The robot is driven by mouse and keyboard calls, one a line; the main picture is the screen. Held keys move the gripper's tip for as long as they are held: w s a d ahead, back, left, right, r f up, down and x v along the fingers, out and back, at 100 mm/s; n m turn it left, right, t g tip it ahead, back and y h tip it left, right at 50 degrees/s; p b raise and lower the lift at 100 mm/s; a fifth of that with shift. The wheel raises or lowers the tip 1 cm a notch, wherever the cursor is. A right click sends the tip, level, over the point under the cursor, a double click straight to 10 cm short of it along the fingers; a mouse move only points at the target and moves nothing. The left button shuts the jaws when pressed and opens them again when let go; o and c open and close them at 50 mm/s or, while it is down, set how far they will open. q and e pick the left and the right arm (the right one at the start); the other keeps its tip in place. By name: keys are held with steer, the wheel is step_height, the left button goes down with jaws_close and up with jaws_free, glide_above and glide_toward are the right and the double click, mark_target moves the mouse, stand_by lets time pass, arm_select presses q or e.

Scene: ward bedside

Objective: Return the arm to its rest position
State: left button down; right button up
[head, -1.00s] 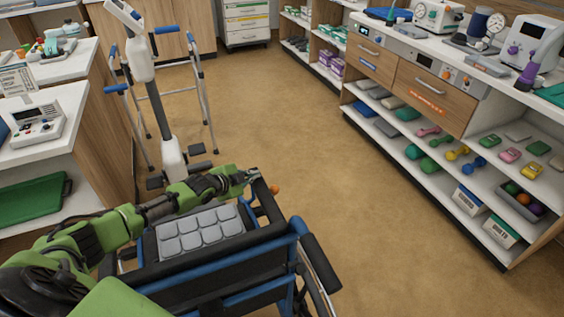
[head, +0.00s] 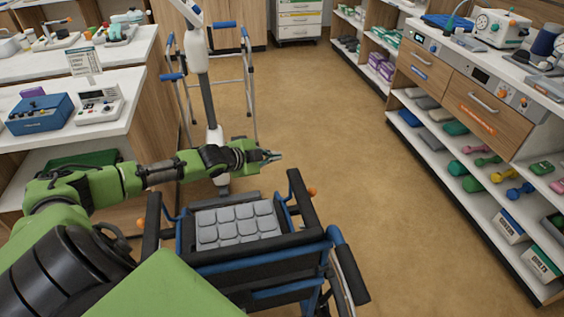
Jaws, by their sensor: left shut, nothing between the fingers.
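My left arm (head: 160,173) reaches in from the left side of the head view and stretches to the right. My left gripper (head: 277,156) is shut and empty, in the air above the far side of the wheelchair. The wheelchair (head: 262,269) has a blue frame, black armrests and a grey cushioned seat (head: 237,225). It stands in front of me, below the arm. My right gripper is not in view.
A walking frame (head: 250,85) and a white lift post (head: 206,90) stand behind the gripper. A counter (head: 108,110) with devices is at left. Shelves (head: 470,150) with dumbbells and boxes line the right. The brown floor (head: 340,130) between is clear.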

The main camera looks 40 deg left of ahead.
arm_select(q)
steer(key=shift+s+a+r, duration=0.15)
steer(key=shift+s+r, duration=0.05)
steer(key=shift+r, duration=0.05)
steer(key=shift+r, duration=0.1)
